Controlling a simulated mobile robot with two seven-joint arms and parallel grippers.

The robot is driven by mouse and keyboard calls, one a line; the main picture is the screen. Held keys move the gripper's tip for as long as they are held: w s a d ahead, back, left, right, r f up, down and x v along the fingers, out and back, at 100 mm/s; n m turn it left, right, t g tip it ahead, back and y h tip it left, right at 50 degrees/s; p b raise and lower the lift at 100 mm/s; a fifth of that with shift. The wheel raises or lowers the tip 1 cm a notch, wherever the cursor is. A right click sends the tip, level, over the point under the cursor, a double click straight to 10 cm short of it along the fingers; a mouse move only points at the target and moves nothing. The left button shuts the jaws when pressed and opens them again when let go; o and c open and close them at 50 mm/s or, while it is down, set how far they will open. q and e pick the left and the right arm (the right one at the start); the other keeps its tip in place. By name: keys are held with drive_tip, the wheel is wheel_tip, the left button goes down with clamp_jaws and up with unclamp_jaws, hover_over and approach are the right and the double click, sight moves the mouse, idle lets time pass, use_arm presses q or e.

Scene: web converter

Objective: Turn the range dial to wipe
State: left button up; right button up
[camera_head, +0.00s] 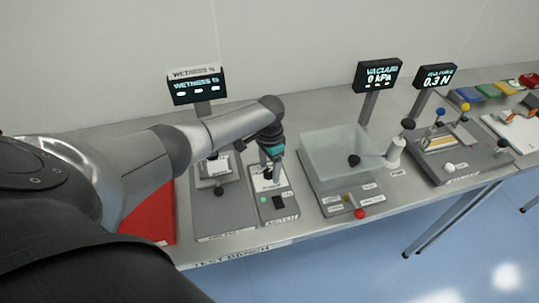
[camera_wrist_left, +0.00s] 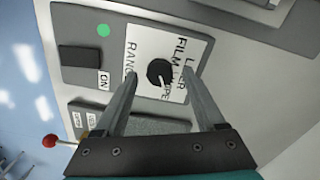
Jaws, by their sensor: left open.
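The range dial (camera_wrist_left: 160,72) is a round black knob on a white panel in the left wrist view. The panel carries the labels RANGE, FILM and WIPE and another partly hidden one. I cannot tell for sure which label the dial points to. My left gripper (camera_wrist_left: 161,76) is open, with one finger on each side of the dial; contact cannot be told. In the head view my left gripper (camera_head: 270,172) hangs over the back part of the small grey meter box (camera_head: 276,220) and hides the dial there. My right gripper is not in view.
The box has a green light (camera_wrist_left: 103,31) and a black switch (camera_wrist_left: 79,57). To its left stands a grey fixture (camera_head: 222,213); to its right, a clear-covered unit (camera_head: 345,160) with a red knob (camera_head: 360,213). Lit displays stand behind. A red item (camera_head: 155,215) lies under my left arm.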

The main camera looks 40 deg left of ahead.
sight(270, 172)
use_arm(q)
wheel_tip(270, 172, up, 15)
drive_tip(key=p, duration=0.1)
idle(0.3)
idle(0.4)
